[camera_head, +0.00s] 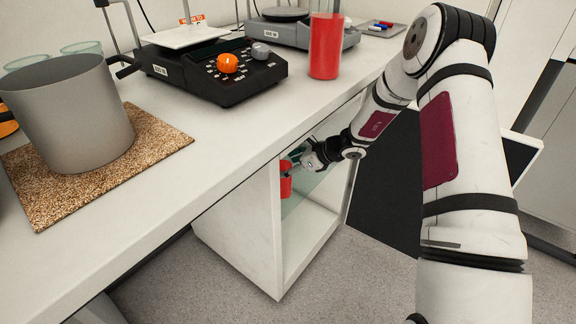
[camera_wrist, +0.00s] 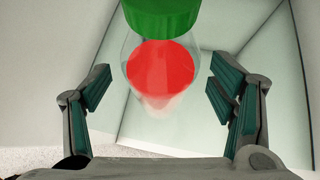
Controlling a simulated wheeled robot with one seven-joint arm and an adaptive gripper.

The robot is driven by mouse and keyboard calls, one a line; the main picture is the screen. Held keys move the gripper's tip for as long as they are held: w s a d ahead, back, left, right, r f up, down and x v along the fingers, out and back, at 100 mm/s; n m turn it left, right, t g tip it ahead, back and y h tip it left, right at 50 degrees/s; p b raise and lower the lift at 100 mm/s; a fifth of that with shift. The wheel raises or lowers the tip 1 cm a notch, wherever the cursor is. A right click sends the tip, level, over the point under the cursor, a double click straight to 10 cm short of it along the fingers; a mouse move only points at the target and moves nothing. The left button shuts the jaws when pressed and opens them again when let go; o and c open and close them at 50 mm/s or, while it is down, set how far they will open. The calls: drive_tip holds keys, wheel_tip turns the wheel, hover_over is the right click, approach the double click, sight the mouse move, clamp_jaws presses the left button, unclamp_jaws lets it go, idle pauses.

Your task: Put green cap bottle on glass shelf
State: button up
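The green cap bottle shows in the wrist view, with its green cap (camera_wrist: 160,14) at the top edge and red juice (camera_wrist: 160,72) inside clear walls. In the head view, part of the red bottle (camera_head: 286,184) shows inside the white cabinet, at the glass shelf (camera_head: 300,192). It looks upright on the shelf, but its base contact is hard to make out. My gripper (camera_wrist: 158,80) is open, its two teal-padded fingers on either side of the bottle with gaps visible. In the head view my gripper (camera_head: 298,156) reaches into the cabinet and partly hides the bottle.
The cabinet (camera_head: 240,225) stands under the white counter (camera_head: 200,140), whose edge lies above my gripper. A grey pot (camera_head: 68,115) on a cork mat (camera_head: 160,140), a black hotplate (camera_head: 215,75) and a red-filled cylinder (camera_head: 325,45) stand on the counter. The cabinet's lower compartment looks empty.

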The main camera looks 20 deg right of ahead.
drive_tip(key=shift+r, duration=0.1)
drive_tip(key=s+d+p, duration=0.3)
drive_tip(key=s+d, duration=0.6)
drive_tip(key=shift+d+r+p, duration=0.25)
drive_tip(key=shift+r+p, duration=0.05)
drive_tip(key=shift+r, duration=0.05)
drive_tip(key=shift+w, duration=0.1)
